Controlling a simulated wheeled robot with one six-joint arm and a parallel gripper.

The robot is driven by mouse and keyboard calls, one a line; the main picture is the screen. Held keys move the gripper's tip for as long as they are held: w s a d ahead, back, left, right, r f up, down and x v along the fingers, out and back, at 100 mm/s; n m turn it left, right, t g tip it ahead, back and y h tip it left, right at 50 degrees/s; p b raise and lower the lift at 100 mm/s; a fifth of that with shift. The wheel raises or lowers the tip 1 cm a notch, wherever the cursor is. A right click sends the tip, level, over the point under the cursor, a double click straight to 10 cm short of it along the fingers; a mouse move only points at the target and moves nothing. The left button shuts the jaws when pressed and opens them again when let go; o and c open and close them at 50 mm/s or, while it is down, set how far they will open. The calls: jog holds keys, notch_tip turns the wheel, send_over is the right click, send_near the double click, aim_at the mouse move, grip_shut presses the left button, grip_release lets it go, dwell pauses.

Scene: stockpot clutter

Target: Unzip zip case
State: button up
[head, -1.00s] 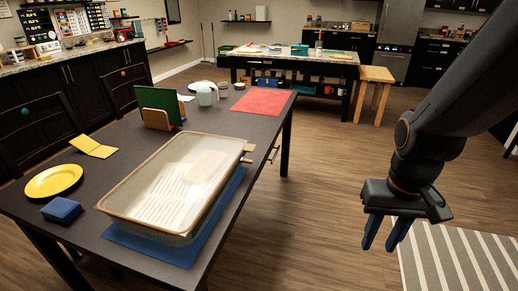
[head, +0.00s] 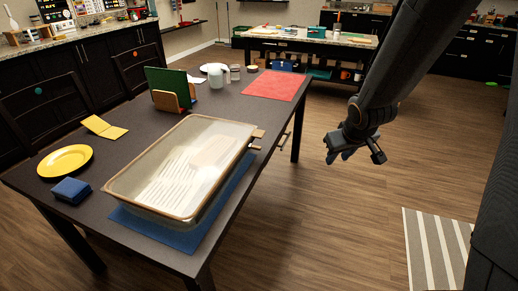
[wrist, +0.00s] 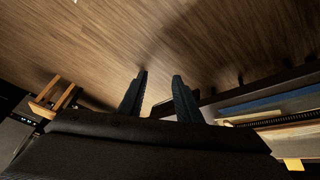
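The zip case (head: 185,165) looks like a large, clear-topped case with a tan rim and white stripes inside. It lies on the dark table in the head view, and its top looks covered. A small tan tab (head: 257,133) sticks out at its far right corner; I cannot tell if it is the zip pull. My gripper (head: 340,157) hangs over the floor, right of the table and apart from the case. In the wrist view my gripper (wrist: 158,95) has its two dark fingers spread with nothing between them.
A blue mat (head: 222,213) lies under the case on the table (head: 120,190). A yellow plate (head: 65,160), blue block (head: 70,190), green board (head: 168,85) and red mat (head: 270,86) are also there. Floor right of the table is clear up to a striped rug (head: 437,250).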

jog(key=w+a+f+n+t+y, duration=0.2)
jog(key=w+a+n+t, duration=0.1)
jog(key=w, duration=0.7)
jog(key=n+g+y+p, duration=0.1)
jog(key=n+g+y, duration=0.2)
jog(key=n+y, duration=0.85)
send_near(255, 147)
notch_tip(255, 147, down, 3)
jog(key=w+m+y, duration=0.1)
jog(key=m+y, duration=0.2)
jog(key=y, duration=0.1)
jog(key=p+x, duration=0.1)
jog(key=x, duration=0.5)
jog(key=shift+w+a+f+p, duration=0.1)
jog(key=shift+w+a+p, duration=0.1)
jog(key=shift+w+p, duration=0.1)
grip_shut()
